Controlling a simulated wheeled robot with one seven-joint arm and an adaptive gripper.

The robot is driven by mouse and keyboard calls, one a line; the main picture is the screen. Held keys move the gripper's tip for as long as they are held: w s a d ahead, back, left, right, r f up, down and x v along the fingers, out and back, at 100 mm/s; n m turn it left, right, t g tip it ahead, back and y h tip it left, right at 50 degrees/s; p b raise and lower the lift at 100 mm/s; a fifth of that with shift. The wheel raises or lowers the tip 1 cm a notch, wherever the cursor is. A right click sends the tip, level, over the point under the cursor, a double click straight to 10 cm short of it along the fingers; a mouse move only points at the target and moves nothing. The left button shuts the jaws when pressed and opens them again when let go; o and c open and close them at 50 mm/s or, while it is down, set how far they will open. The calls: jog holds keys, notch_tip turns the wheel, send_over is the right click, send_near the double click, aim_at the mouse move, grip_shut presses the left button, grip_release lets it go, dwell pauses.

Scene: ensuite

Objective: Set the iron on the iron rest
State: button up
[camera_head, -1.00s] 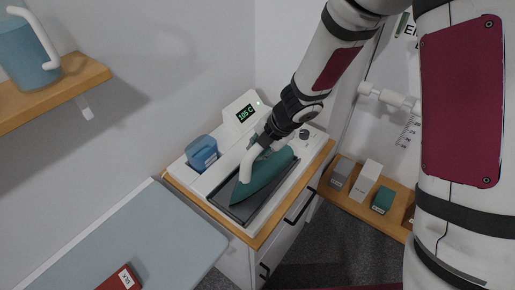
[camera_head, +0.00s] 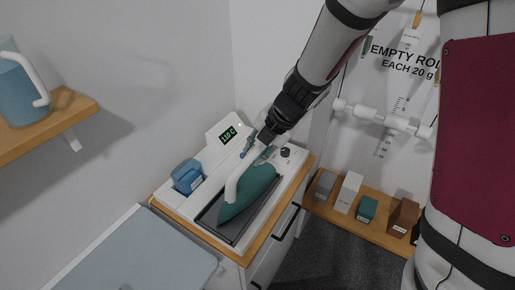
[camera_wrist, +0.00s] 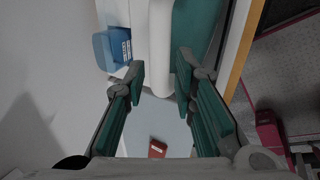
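The teal iron (camera_head: 252,192) with a white handle lies sole down in the dark recessed rest (camera_head: 210,217) of a white station. My gripper (camera_head: 256,146) is over the iron's back end, by the rear of its handle. In the wrist view, my gripper (camera_wrist: 160,73) has its two fingers spread. The white handle (camera_wrist: 160,40) shows in line with the gap, with space on both sides. The iron's teal body (camera_wrist: 207,25) is partly hidden behind the right finger. I cannot tell how far the fingertips are from the handle in depth.
The station has a display (camera_head: 228,134) reading about 110 C, a blue container (camera_head: 187,177) and a dark knob (camera_head: 285,152). An ironing board (camera_head: 150,255) lies front left. A shelf (camera_head: 330,212) of small boxes is right. A jug (camera_head: 22,90) stands on the left shelf.

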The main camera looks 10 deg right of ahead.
jog(key=w+d+r+m+t+h, duration=0.1)
jog(key=w+d+r+m+t, duration=0.2)
jog(key=r, duration=0.4)
jog(key=w+d+r+m+t+h, duration=0.1)
jog(key=w+d+r+m+t, duration=0.1)
jog(key=d+r+m+t, duration=0.3)
jog(key=s+d+r+m+h, duration=0.3)
jog(key=d+r+m, duration=0.4)
jog(key=r, duration=0.1)
jog(key=s+d+r+m+g+h, duration=0.1)
jog(key=s+d+m+g, duration=0.1)
jog(key=s+m, duration=0.3)
jog(key=s+d+r+m+g+h, duration=0.1)
jog(key=s+d+m+h, duration=0.15)
jog(key=s, duration=0.45)
jog(key=s+a+f+m+g+y, duration=0.1)
jog(key=s+a+m+y, duration=0.1)
jog(key=s, duration=0.4)
jog(key=s+a+f+m+g+y, duration=0.1)
jog(key=s+a+m+y, duration=0.1)
jog(key=s, duration=0.4)
jog(key=shift+s+a+m+g, duration=0.3)
jog(key=shift+a+m, duration=0.5)
jog(key=shift+m, duration=0.25)
